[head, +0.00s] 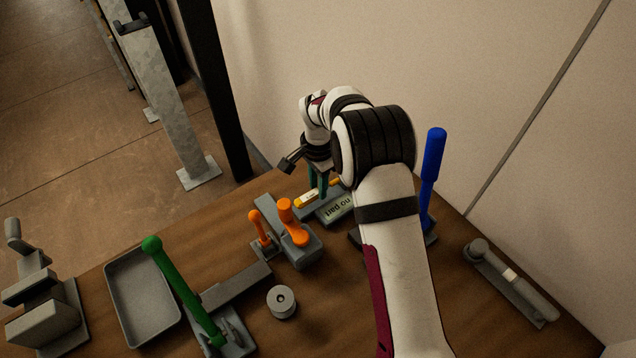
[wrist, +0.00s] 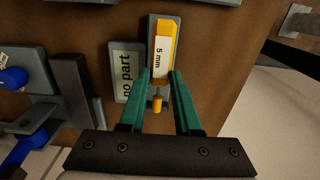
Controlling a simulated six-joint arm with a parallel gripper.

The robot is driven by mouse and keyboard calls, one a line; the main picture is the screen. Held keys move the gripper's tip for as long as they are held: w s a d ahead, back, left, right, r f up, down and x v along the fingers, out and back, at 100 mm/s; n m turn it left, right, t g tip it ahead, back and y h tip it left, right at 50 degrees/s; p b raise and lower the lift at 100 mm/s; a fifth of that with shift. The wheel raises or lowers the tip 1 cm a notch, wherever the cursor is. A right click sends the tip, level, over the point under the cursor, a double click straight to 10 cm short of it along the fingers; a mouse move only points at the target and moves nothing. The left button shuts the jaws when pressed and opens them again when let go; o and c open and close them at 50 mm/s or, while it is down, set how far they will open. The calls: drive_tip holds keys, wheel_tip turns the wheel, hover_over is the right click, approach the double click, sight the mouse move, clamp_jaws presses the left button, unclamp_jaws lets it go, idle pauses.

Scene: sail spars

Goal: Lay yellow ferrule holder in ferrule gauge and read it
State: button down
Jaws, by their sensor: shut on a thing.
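The yellow ferrule holder (wrist: 165,30) carries a white label reading "5 mm" in the wrist view. My gripper (wrist: 160,76) has its teal fingers on both sides of the holder's near end and is shut on it. The holder lies lengthwise over the grey bed of the ferrule gauge (wrist: 151,28); I cannot tell whether it touches the bed. The gauge's display (wrist: 125,75) reads "no part". In the head view the holder (head: 304,201) shows beside the display (head: 338,208), below my gripper (head: 318,188), partly hidden by the fingers.
Orange-handled clamps (head: 291,215) stand close in front of the gauge. A blue handle (head: 432,165) stands upright to the right, behind my arm. A green lever (head: 180,285), a grey tray (head: 142,298), a round grey piece (head: 282,301) and a grey fixture (head: 510,283) are on the table.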

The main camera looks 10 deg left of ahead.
drive_tip(key=shift+f, duration=1.05)
drive_tip(key=c, duration=0.5)
unclamp_jaws()
drive_tip(key=shift+c, duration=0.9)
wheel_tip(320, 180, up, 7)
